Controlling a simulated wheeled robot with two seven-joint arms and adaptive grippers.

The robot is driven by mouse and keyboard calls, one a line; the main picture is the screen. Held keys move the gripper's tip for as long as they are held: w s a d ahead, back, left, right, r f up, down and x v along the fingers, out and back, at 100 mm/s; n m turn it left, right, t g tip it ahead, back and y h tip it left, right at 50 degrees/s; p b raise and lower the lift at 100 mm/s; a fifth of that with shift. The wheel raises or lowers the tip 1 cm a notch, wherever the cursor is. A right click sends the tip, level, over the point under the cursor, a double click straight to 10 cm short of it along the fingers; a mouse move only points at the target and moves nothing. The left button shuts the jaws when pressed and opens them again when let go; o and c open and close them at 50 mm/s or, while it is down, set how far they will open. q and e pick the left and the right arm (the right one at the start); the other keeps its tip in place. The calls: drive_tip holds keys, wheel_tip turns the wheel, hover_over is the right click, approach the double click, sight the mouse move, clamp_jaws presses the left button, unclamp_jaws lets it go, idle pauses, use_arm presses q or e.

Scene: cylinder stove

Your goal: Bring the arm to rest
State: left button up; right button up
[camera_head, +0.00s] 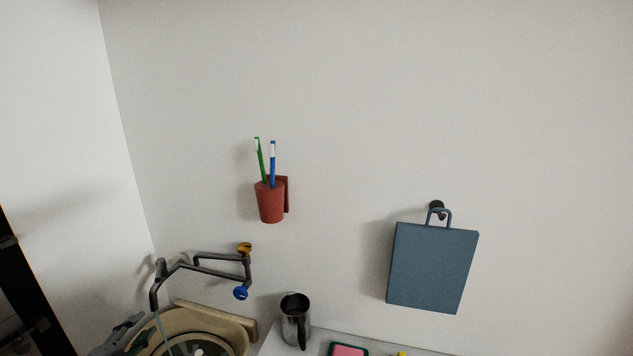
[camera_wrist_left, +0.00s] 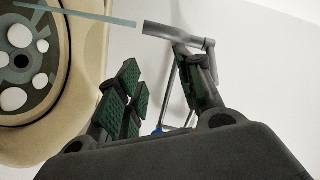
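My left gripper (camera_head: 120,336) shows at the bottom left of the head view, partly cut off, beside the sink. In the left wrist view its two green-padded fingers (camera_wrist_left: 157,85) are apart with nothing gripped between them. Behind them is the grey tap, whose spout (camera_wrist_left: 168,33) lets out a pale blue stream of water. My right gripper is in neither view.
The wall-mounted tap (camera_head: 205,268) has a yellow knob (camera_head: 244,248) and a blue knob (camera_head: 240,293), above the beige sink (camera_head: 236,325). A metal pitcher (camera_head: 294,322) stands right of it. A red toothbrush cup (camera_head: 270,203) and a blue board (camera_head: 432,267) hang on the wall.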

use_arm(q)
drive_tip(key=s+d+f+n+g+y, duration=0.1)
drive_tip(key=s+d+f+n+g, duration=0.45)
drive_tip(key=d, duration=0.25)
drive_tip(key=s+d+f+n+g+y, duration=0.1)
drive_tip(key=s+d+f+n+g, duration=0.3)
drive_tip(key=s+d+f, duration=0.3)
drive_tip(key=s+d+r+n+g+h, duration=0.15)
drive_tip(key=s+d+g, duration=0.25)
drive_tip(key=s+d, duration=0.5)
wheel_tip(320, 180, down, 33)
drive_tip(key=s+d, duration=0.1)
drive_tip(key=s, duration=0.1)
drive_tip(key=s+a+f+g, duration=0.1)
drive_tip(key=s+a+f, duration=0.1)
drive_tip(key=s+f, duration=0.7)
drive_tip(key=s+a+f+g, duration=0.1)
drive_tip(key=s+a+f, duration=0.1)
drive_tip(key=s+f, duration=0.8)
drive_tip(key=s, duration=0.3)
drive_tip(key=shift+s+f+m, duration=0.15)
drive_tip(key=shift+f+m, duration=0.1)
drive_tip(key=shift+m, duration=0.15)
